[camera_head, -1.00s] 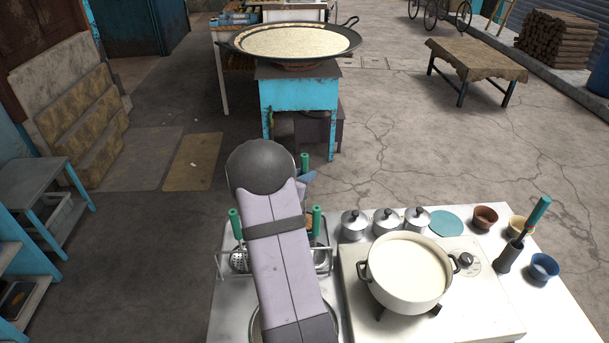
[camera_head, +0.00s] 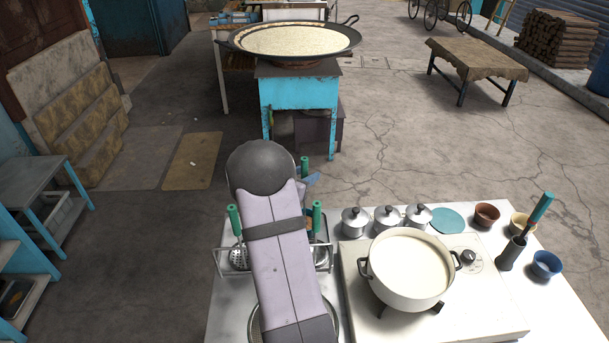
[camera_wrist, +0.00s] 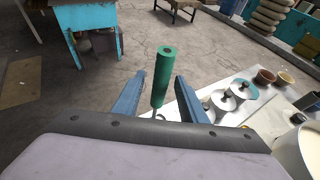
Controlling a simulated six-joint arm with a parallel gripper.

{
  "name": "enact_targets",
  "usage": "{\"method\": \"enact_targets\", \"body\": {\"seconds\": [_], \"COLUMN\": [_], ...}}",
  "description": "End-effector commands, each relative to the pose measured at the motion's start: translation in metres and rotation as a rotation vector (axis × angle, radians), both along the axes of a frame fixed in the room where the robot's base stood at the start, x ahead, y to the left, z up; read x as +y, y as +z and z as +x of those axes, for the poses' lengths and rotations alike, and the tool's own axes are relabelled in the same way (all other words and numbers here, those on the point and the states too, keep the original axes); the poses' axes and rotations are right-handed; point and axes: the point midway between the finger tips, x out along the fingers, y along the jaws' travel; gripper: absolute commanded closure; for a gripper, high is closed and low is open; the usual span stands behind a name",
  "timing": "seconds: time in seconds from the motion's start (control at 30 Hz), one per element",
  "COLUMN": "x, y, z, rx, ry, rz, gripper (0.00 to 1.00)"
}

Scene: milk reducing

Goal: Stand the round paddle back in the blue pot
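My gripper (camera_wrist: 160,77) is open, with one blue finger on each side of an upright green handle (camera_wrist: 163,84). Gaps show between the handle and both fingers in the wrist view. In the head view, a blue finger (camera_head: 311,181) shows past my arm beside a green handle (camera_head: 304,165). A small blue pot (camera_head: 546,265) with pale contents stands at the table's right. No round paddle head is clearly visible.
A wire rack (camera_head: 322,268) with green-handled tools, including a perforated skimmer (camera_head: 238,258), sits around my arm. A large milk pot (camera_head: 408,292) stands right of it. Lidded pots (camera_head: 387,219) and a dark holder (camera_head: 511,252) with a teal-handled tool line the table's back and right.

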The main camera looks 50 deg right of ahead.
Motion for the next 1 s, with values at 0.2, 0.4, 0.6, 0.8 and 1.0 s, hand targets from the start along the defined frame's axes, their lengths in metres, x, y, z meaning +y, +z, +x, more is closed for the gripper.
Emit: {"method": "enact_targets", "body": {"seconds": [0.2, 0.4, 0.6, 0.8, 1.0], "x": [0.003, 0.019, 0.043, 0.061, 0.067], "y": [0.0, 0.005, 0.016, 0.025, 0.028], "z": [0.0, -0.003, -0.007, -0.011, -0.013], "rx": [0.001, 0.0, -0.001, -0.002, -0.001], "ry": [0.001, 0.002, 0.004, 0.001, 0.0], "rz": [0.002, 0.0, 0.0, -0.001, 0.0], "gripper": [0.62, 0.62, 0.62, 0.62, 0.62]}}
